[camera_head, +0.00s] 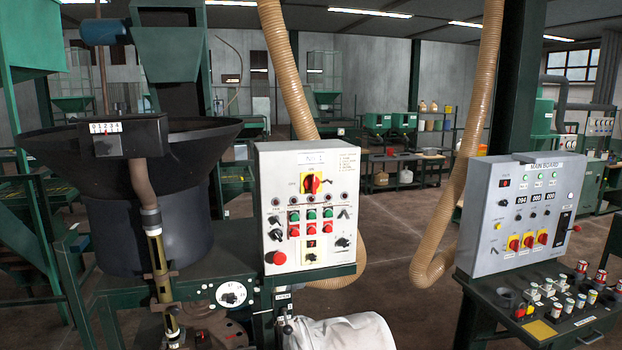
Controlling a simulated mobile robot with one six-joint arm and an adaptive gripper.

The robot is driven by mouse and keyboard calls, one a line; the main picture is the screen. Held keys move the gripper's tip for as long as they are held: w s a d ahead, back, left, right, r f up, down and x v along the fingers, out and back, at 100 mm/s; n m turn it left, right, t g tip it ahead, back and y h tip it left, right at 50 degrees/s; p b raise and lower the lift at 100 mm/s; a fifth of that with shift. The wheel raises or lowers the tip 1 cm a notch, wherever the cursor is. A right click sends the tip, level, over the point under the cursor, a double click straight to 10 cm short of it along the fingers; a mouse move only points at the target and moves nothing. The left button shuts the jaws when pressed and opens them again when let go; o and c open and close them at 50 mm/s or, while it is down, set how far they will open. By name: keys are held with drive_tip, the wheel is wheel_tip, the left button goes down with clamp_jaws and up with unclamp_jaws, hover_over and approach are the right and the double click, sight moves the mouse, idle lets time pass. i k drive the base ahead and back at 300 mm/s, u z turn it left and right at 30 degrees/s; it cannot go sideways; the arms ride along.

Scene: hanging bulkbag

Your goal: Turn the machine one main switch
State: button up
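The machine one control box (265,222) is a pale upright panel left of the picture's middle, with a label that appears to read "No 1" at its top. Its main switch (312,183) is a red rotary knob on a yellow plate in the upper middle of the panel. The knob looks turned at a slant, but its exact setting is too small to read. Nothing covers the switch. My gripper is not in view.
Below the switch are red and green buttons (311,222) and a red round button (279,258). A tan hose (287,75) hangs behind the box. A main board (490,180) stands at right. A black hopper (190,150) stands at left. A white rounded thing (345,333) lies below.

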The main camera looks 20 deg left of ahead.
sight(312, 183)
drive_tip(key=u, duration=0.05)
drive_tip(key=k, duration=1.1)
drive_tip(key=u, duration=1.25)
drive_tip(key=i, duration=1)
